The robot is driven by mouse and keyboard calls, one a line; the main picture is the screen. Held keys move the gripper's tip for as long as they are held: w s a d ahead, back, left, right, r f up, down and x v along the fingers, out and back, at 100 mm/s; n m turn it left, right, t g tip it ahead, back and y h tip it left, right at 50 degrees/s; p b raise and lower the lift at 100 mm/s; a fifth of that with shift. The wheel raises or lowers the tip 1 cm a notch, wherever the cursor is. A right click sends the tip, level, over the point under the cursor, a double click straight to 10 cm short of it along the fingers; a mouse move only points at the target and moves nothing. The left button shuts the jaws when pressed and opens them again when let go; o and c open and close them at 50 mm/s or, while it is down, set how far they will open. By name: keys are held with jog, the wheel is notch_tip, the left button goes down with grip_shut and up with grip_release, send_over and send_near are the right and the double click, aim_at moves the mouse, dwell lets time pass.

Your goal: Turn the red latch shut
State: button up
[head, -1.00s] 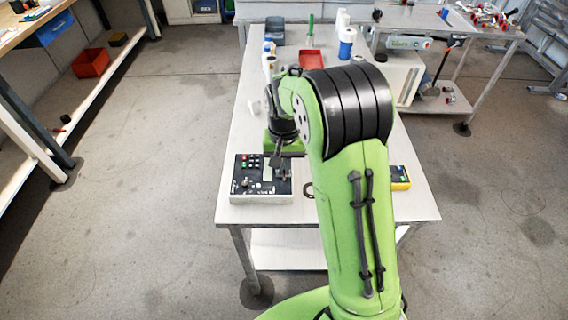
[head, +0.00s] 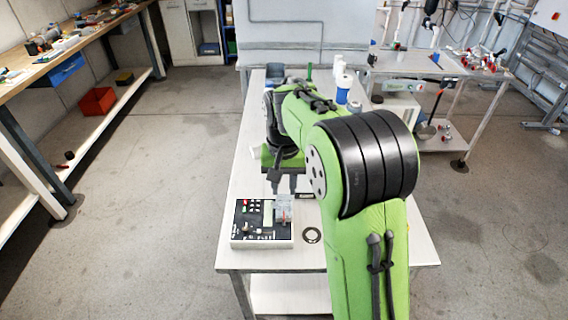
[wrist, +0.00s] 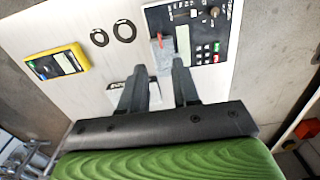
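The control box (head: 247,238) stands near the front of the white table, with a black face, buttons and knobs. A clear grey block (head: 284,203) is on its right part, with a small red piece, likely the red latch (head: 284,217), at its front. In the wrist view the control box (wrist: 217,20) is at the top right, and the red latch (wrist: 159,41) shows as a thin upright bar by its edge. My gripper (wrist: 160,66) is open, with nothing visible between its fingers. In the head view my gripper (head: 284,190) is just behind the block.
A dark ring (head: 312,235) lies right of the box; a second ring (wrist: 99,37) shows in the wrist view. A yellow meter (wrist: 57,63) lies beyond them. White and blue containers (head: 342,88) stand at the far end. The front right tabletop is mostly hidden by my arm.

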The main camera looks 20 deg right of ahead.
notch_tip(320, 180, up, 6)
jog(key=shift+f+p, duration=0.25)
jog(key=shift+p, duration=0.25)
jog(key=s+r+n+t, duration=0.1)
jog(key=s+r+t, duration=0.15)
jog(key=s, duration=0.45)
jog(key=s+r+n+t, duration=0.1)
jog(key=s+r, duration=0.3)
jog(key=s, duration=0.3)
jog(key=s+f+n+t, duration=0.1)
jog(key=s+f+t, duration=0.1)
jog(key=s, duration=0.7)
jog(key=shift+s+a+f+n, duration=0.35)
jog(key=shift+s+f+n, duration=0.05)
jog(key=shift+f, duration=0.4)
